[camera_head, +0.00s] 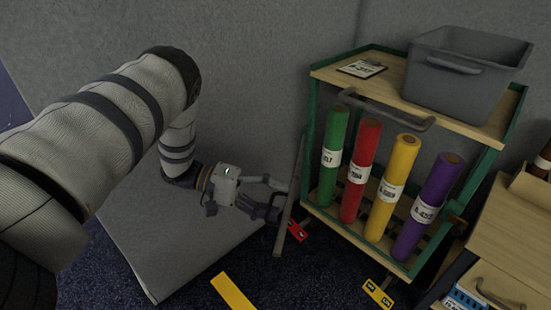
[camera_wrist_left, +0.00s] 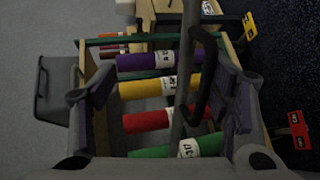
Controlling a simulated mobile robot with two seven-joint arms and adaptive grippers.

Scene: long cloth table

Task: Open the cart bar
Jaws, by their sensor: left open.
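The cart (camera_head: 312,130) has a green frame and wooden shelves, with several coloured rolls standing in it. A thin grey bar (camera_head: 282,230) slants upright at the cart's left side in the head view. In the left wrist view the bar (camera_wrist_left: 187,30) runs lengthwise in front of the rolls, beside a dark curved handle (camera_wrist_left: 208,75). My left gripper (camera_head: 279,201) is open at the bar. In the left wrist view the bar passes between its spread fingers (camera_wrist_left: 165,105); I cannot tell whether they touch it. My right gripper is not in view.
A grey bin (camera_head: 455,85) and a labelled clipboard (camera_head: 362,68) lie on the cart's top shelf, above a grey handle (camera_head: 385,112). A wooden cabinet (camera_head: 510,235) stands at right. A grey panel (camera_head: 165,240) is behind my left arm.

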